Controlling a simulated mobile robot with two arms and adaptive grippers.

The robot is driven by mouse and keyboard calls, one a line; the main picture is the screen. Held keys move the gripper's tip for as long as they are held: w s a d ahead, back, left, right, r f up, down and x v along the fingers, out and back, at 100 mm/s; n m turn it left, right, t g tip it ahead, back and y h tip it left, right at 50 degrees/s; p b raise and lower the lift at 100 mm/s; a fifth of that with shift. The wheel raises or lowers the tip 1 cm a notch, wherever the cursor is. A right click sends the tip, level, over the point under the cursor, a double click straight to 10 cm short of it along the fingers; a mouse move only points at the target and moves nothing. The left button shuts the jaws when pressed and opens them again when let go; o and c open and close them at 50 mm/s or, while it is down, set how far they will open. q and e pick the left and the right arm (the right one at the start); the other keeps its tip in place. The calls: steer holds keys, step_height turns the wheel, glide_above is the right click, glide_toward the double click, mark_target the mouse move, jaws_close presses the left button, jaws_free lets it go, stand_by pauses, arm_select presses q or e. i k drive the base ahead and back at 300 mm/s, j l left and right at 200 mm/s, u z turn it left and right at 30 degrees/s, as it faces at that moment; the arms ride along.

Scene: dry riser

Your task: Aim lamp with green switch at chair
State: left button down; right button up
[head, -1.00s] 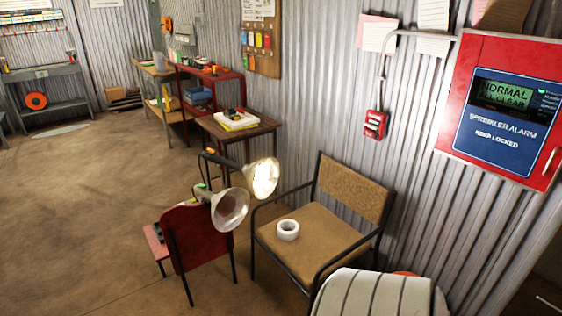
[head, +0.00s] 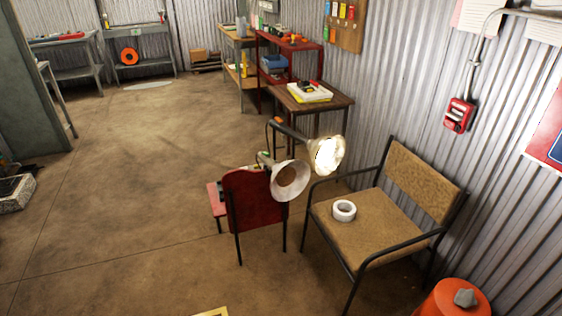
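Two lamps with bell-shaped heads stand close together at the red chair. One lamp (head: 327,155) is lit, and its bright face points right, towards the tan armchair side. The other lamp (head: 290,180) looks unlit, and its open mouth faces right and towards me. A small greenish spot shows near the lamp arms, but I cannot tell which lamp has the green switch. The red chair (head: 253,197) shows its back to me. The tan armchair (head: 425,188) stands right of the lamps against the wall, with a white tape roll (head: 336,212) on its seat. Neither gripper is in view.
An orange drum (head: 440,302) with a grey lump on top stands at the bottom right. A small brown table (head: 335,103) with a yellow-white item is behind the lamps. The floor at left and centre is open. A grey cabinet (head: 25,85) stands at the far left.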

mark_target(289, 178)
steer(key=i+j+z, duration=0.25)
steer(key=i+j, duration=0.15)
steer(key=i+j+z, duration=0.3)
steer(key=i+j, duration=0.2)
steer(key=i, duration=0.05)
